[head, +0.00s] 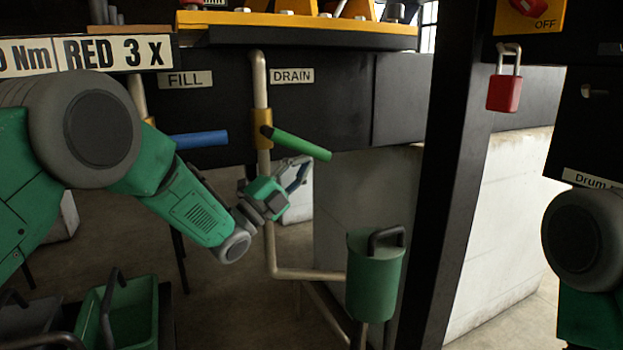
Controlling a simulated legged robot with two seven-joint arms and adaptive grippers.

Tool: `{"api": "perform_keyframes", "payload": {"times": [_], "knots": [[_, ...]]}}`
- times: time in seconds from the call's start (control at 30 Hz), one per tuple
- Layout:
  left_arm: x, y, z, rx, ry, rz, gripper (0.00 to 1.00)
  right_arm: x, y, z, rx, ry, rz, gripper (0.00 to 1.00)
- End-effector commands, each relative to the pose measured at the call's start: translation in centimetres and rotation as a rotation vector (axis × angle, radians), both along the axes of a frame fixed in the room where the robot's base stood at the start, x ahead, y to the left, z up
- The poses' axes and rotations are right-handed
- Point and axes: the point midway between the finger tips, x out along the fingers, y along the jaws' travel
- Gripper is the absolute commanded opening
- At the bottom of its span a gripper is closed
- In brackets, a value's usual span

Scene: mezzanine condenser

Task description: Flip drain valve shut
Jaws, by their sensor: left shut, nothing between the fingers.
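The drain valve has a green lever (300,143) on a brass body (262,128), set in a pale vertical pipe under the DRAIN label (293,76). The lever points right and slightly down in the head view, across the pipe rather than along it. My left gripper (296,174) is just below the lever, right of the pipe. Its fingers are shut with nothing between them. Fingertips look close under the lever; I cannot tell whether they touch it. My right gripper is out of view; only part of my right arm shows at the right edge.
The FILL valve's blue lever (199,140) is to the left. A green canister (374,275) stands below right, by the pipe's lower bend. A black post (455,170) and a red padlock (504,93) are at right.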

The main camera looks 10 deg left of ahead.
Motion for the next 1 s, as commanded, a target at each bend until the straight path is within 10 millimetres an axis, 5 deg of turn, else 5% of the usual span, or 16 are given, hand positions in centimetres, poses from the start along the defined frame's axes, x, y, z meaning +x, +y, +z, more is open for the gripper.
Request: {"api": "perform_keyframes", "payload": {"times": [0.33, 1.0], "knots": [[0.7, -2.4, 2.4, -0.109, -0.073, -0.001, 0.00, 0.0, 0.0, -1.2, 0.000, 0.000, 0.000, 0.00], [1.1, -2.6, 4.2, -0.110, -0.070, 0.000, 0.00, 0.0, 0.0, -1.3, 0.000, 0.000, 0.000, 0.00]]}}
